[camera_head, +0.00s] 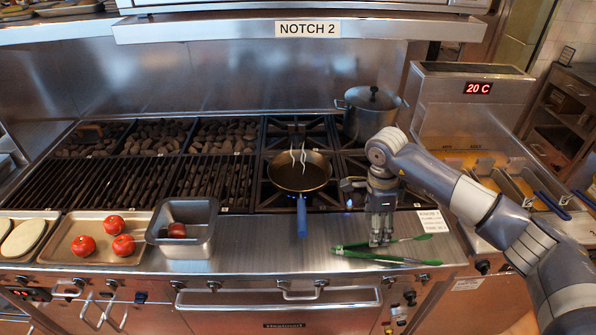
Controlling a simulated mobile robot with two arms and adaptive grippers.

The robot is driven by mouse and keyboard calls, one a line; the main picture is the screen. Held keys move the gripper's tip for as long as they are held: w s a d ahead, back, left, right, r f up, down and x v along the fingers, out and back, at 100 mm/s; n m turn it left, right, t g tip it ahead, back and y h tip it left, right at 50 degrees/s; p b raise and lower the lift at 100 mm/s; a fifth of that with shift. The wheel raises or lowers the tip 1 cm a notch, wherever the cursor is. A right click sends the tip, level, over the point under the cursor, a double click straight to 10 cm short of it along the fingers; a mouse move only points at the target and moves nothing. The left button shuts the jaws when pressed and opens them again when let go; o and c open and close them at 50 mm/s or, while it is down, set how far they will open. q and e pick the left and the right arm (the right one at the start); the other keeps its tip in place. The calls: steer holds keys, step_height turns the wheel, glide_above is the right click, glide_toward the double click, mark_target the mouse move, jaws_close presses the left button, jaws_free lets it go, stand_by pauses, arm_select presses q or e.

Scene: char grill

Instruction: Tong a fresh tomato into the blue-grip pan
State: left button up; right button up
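Three bright red tomatoes, at the back (114,224), left (84,245) and right (123,244), lie on a shallow metal tray (62,253) at the left. A darker red tomato (177,230) lies in a deep metal bin (186,250). The dark pan with the blue grip (300,172) sits on a burner, handle toward me; it looks empty. Green tongs (400,259) lie spread on the steel counter, tips to the right. My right gripper (380,242) points down at the tongs' upper arm; whether it grips them is unclear. My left gripper is not in view.
A char grill (150,178) fills the left back. A fryer with baskets (480,160) is at the right. The counter (255,245) between bin and tongs is clear.

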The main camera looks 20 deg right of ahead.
steer(key=f+b, duration=0.1)
steer(key=f, duration=0.1)
steer(key=f+b, duration=0.2)
steer(key=d+f+b, duration=0.1)
steer(key=f+b, duration=0.1)
steer(key=f, duration=0.1)
steer(key=shift+s+f, duration=0.1)
steer(key=shift+s, duration=0.25)
steer(key=shift+d+f+b, duration=0.1)
steer(key=shift+f+b, duration=0.6)
steer(key=shift+b, duration=0.05)
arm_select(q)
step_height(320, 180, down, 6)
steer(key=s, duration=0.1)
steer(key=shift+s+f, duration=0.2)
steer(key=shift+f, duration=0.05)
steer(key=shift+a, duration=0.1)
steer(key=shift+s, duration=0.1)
arm_select(e)
steer(key=c, duration=0.7)
